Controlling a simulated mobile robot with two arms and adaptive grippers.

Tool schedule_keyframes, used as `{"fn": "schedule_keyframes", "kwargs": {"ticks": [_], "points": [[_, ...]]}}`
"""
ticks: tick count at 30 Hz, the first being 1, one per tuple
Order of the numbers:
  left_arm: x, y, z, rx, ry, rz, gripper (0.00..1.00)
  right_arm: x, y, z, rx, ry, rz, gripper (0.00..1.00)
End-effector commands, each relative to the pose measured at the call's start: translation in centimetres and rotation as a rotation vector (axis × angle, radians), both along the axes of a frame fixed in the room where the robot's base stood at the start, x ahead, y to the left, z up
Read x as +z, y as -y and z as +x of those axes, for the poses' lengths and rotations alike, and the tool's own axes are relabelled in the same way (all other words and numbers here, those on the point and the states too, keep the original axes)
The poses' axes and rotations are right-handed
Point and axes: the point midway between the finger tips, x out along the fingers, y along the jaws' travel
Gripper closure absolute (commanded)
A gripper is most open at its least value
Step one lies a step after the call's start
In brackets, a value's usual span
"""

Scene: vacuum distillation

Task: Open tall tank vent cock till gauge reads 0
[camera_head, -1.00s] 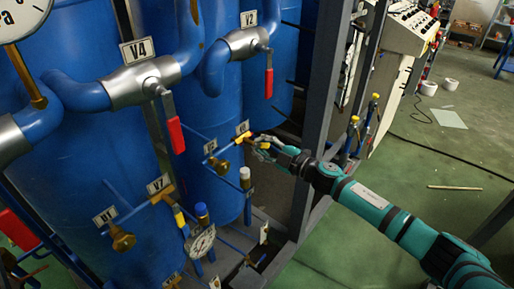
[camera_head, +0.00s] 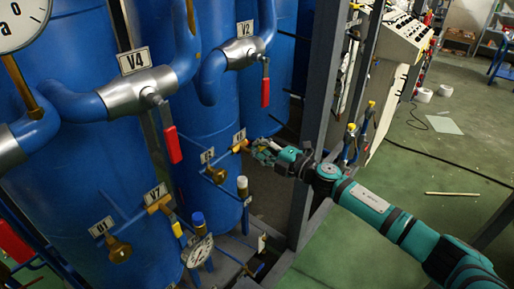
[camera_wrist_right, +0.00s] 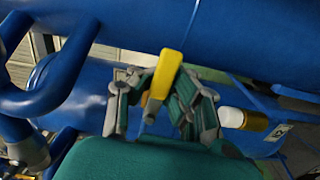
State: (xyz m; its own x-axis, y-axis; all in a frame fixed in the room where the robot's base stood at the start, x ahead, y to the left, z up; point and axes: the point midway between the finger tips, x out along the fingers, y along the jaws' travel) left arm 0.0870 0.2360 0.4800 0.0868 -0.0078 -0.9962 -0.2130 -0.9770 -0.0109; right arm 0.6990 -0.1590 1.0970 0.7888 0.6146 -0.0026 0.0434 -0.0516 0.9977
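A small cock with a yellow handle (camera_head: 240,146) sits on a thin blue pipe at the tall blue tank (camera_head: 205,130). In the right wrist view its yellow handle (camera_wrist_right: 167,75) stands between my right gripper's spread fingers. My right gripper (camera_head: 262,150) is just right of the cock in the head view, and its open fingers (camera_wrist_right: 160,108) show a gap around the handle's lower end. Contact cannot be told. A large gauge (camera_head: 20,22) is cut off at top left; a small gauge (camera_head: 199,251) is below. Neither reading is legible. My left gripper is out of view.
Red-handled valves (camera_head: 172,144) and (camera_head: 265,92) hang from thick pipes by the V4 and V2 labels. A white-capped fitting (camera_head: 242,184) stands just below the cock. A grey frame post (camera_head: 316,105) rises beside my right gripper. The green floor at right is mostly clear.

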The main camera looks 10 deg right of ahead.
Motion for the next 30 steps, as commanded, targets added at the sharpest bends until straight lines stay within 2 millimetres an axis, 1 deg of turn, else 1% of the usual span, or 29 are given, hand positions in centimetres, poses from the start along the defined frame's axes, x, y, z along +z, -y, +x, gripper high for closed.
{"fn": "schedule_keyframes", "kwargs": {"ticks": [1,9,12,18,26,30], "points": [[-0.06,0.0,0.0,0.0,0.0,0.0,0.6,-1.05,0.23,-0.25,0.0,-0.012,-0.014,1.0],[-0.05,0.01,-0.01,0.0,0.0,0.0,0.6,-1.05,0.23,-0.26,0.0,-0.012,-0.013,1.0],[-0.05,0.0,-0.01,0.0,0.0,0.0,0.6,-1.05,0.23,-0.25,0.0,-0.013,-0.013,0.85],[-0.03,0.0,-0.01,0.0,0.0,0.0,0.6,-0.68,0.14,-0.17,0.0,-0.009,-0.007,0.6],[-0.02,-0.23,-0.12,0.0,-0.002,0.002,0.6,-0.4,0.09,-0.17,0.0,-0.006,-0.002,0.6],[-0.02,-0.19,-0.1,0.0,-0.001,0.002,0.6,-0.48,0.82,-1.0,-0.001,-0.007,-0.003,0.6]]}}
